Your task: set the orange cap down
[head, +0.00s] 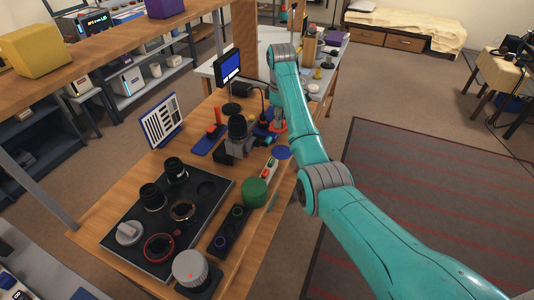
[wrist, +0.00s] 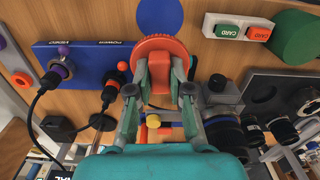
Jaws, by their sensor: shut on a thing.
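The orange cap (wrist: 165,50), a ribbed disc with a block-shaped grip, is between the fingers of my gripper (wrist: 160,88) in the wrist view. The fingers are shut on its block. In the head view a little of the cap's orange (head: 279,126) shows at the end of my arm, over the right part of the workbench. A round blue pad (wrist: 160,14) lies just beyond the cap in the wrist view, partly covered by it; it also shows in the head view (head: 281,152). I cannot tell whether the cap touches the bench.
A camera with a black lens (head: 238,128) stands left of my gripper. A blue socket panel (wrist: 78,58) with plugged cables, a green cylinder (head: 255,192) and CARD blocks (head: 268,168) are close by. A dark tray (head: 112,228) holds lens parts.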

